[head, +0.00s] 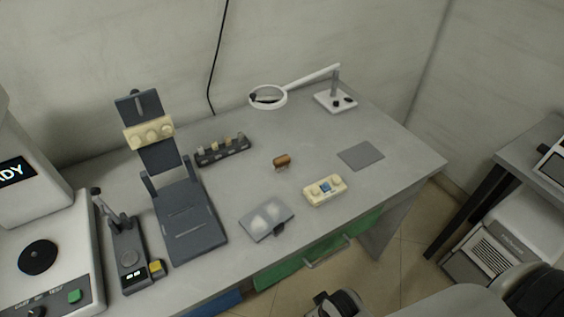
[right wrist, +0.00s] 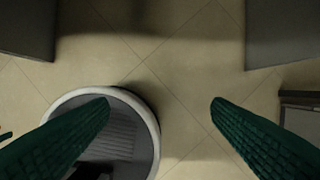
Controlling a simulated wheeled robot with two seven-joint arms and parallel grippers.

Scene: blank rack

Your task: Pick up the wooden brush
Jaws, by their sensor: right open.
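A small brown wooden piece, which looks like the wooden brush (head: 282,160), lies on the grey table (head: 330,229) near its middle. A pale edge shows along its lower side, perhaps bristles. My right gripper (right wrist: 160,102) shows in the right wrist view with its two dark green ribbed fingers wide apart and nothing between them. It is over the tiled floor, away from the table top. In the head view only dark and pale parts of my arm show at the bottom edge; the fingers are not visible there. My left gripper is in neither view.
Near the brush are a cream block with a blue centre (head: 325,190), a grey tray (head: 249,229), a dark rack (head: 223,150) and a flat grey plate (head: 361,155). A magnifier lamp (head: 336,100) stands behind. A dark stand (head: 190,232) and white machine (head: 78,250) are left.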

